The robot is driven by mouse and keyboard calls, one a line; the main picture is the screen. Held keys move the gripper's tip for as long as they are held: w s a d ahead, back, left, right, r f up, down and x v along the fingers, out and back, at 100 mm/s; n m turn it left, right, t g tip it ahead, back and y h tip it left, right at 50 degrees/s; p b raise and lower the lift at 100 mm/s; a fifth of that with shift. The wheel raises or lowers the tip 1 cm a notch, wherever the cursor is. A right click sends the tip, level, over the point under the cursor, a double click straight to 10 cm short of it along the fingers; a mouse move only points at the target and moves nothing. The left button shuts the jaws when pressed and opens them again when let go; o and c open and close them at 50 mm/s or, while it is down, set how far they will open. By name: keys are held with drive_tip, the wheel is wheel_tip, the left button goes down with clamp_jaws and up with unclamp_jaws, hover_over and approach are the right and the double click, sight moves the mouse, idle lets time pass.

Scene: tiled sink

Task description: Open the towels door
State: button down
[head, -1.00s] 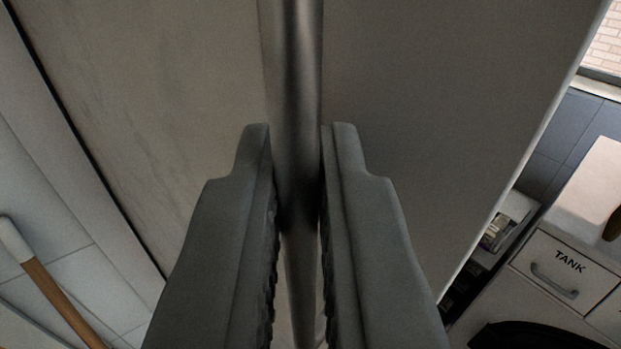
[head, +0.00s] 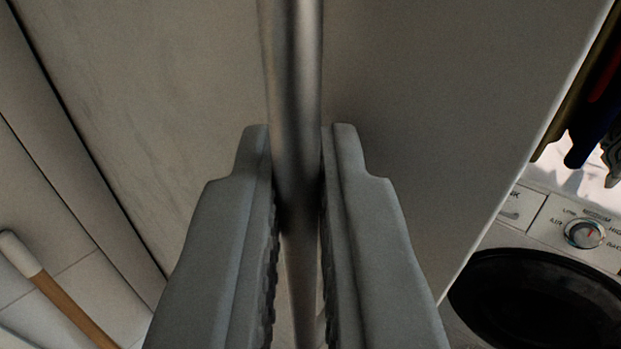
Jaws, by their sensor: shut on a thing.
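A pale grey door panel (head: 420,110) fills most of the head view. A vertical round metal bar handle (head: 294,80) runs down its middle. My gripper (head: 296,165) is shut on the bar, with one finger on each side of it. The lower part of the bar shows between the fingers. The door's right edge slants down from the upper right, with the room visible beyond it. No label shows on the door.
A washing machine (head: 545,290) with a dial and a dark round door stands at the lower right. Dark hanging cloths (head: 590,100) show above it. A wooden stick with a white end (head: 55,290) leans at the lower left against pale tiles.

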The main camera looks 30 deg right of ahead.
drive_tip(key=s+a+m+g+h, duration=0.1)
drive_tip(key=a+m+g+h, duration=0.1)
drive_tip(key=a, duration=0.8)
drive_tip(key=shift+s+a+f+h, duration=0.15)
drive_tip(key=shift+s+f+h, duration=0.1)
drive_tip(key=shift+s+h, duration=0.25)
drive_tip(key=c, duration=1.5)
unclamp_jaws()
drive_tip(key=shift+w, duration=0.3)
drive_tip(key=shift+s+m, duration=0.1)
drive_tip(key=shift+m, duration=0.2)
drive_tip(key=shift+s+r, duration=0.15)
drive_tip(key=v, duration=1.7)
drive_tip(key=shift+a, duration=0.3)
